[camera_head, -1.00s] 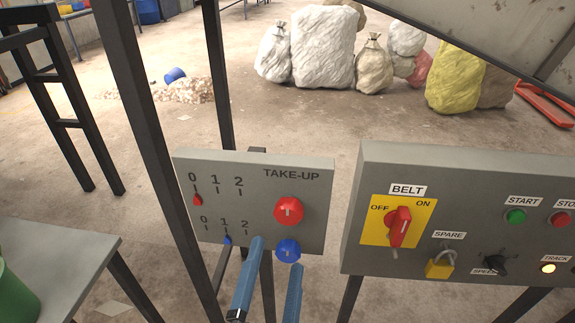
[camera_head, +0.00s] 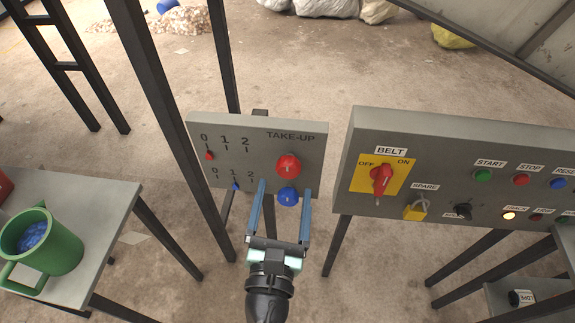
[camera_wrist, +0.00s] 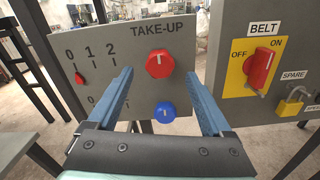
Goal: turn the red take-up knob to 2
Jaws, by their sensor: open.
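The grey take-up panel (camera_head: 258,140) carries a red knob (camera_head: 288,166) above a blue knob (camera_head: 288,197). The red pointer (camera_head: 209,156) stands at 0 on the upper 0-1-2 scale. The blue pointer (camera_head: 236,186) stands near 1 on the lower scale. My gripper (camera_head: 284,189) is open and empty, its blue fingers pointing at the panel. In the wrist view my gripper (camera_wrist: 162,92) spreads its fingers to either side of the two knobs. There the red knob (camera_wrist: 160,64) shows above the fingertip line and the blue knob (camera_wrist: 165,112) between the fingers. Contact with the panel cannot be told.
A dark post (camera_head: 165,120) rises left of the take-up panel. A table (camera_head: 105,195) with a green mug (camera_head: 45,250) stands left.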

